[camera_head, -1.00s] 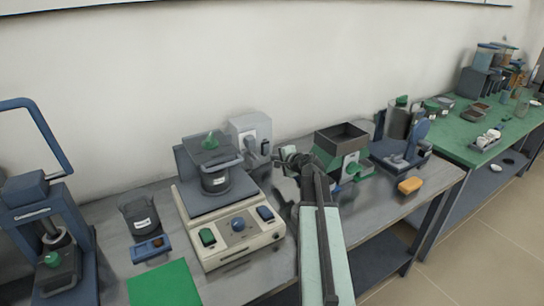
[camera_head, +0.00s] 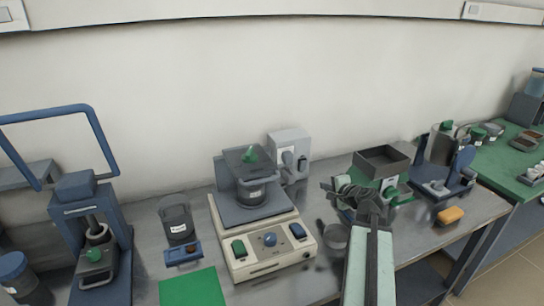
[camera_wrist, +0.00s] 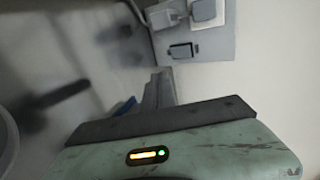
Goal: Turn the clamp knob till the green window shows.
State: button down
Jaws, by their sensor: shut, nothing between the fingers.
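A benchtop machine (camera_head: 265,250) with a cream control base stands mid-bench. On its dark plate sits a dark lidded pot (camera_head: 251,192) with a green knob (camera_head: 249,155) on top, which looks like the clamp knob. I cannot make out a green window there. My gripper (camera_head: 343,188) is to the right of the machine, apart from the knob, above the bench. It is shut and empty. In the wrist view its dark finger (camera_wrist: 158,92) points up past its green body, toward a pale wall panel; the knob does not show there.
A blue press (camera_head: 75,212) with a green knob stands at the left. A dark cup (camera_head: 177,219), a blue tray (camera_head: 184,253) and a green mat (camera_head: 194,288) lie between. A dark open hopper (camera_head: 383,160) and an orange block (camera_head: 450,215) are to the right.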

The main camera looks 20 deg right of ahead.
aim_at(249, 158)
jog(key=z, duration=0.05)
jog(key=k, duration=1)
jog(key=u, duration=0.05)
